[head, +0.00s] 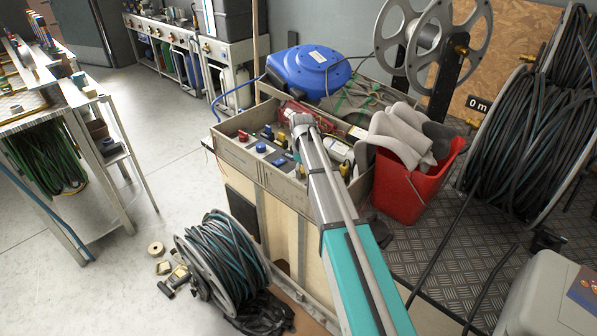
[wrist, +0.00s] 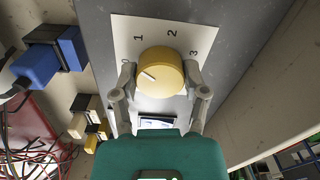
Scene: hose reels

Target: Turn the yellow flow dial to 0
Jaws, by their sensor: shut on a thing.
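The yellow flow dial (wrist: 165,65) sits on a white scale plate (wrist: 150,27) printed 0, 1, 2 and 3 in the wrist view. Its short pointer mark lies on the left half of the knob and points left and slightly up, roughly toward the 0. The 0 is partly hidden by the left finger. My gripper (wrist: 160,74) is shut on the dial, one finger on its left side and one on its right. In the head view my gripper (head: 300,125) is at the box of controls, and it mostly hides the dial there.
The control box (head: 265,178) holds red and blue knobs or plugs left of my gripper. A red bucket (head: 405,200) with grey gloves or boots stands right of my arm. A blue hose reel (head: 308,70) lies behind. A blue connector (wrist: 38,64) sits left of the dial.

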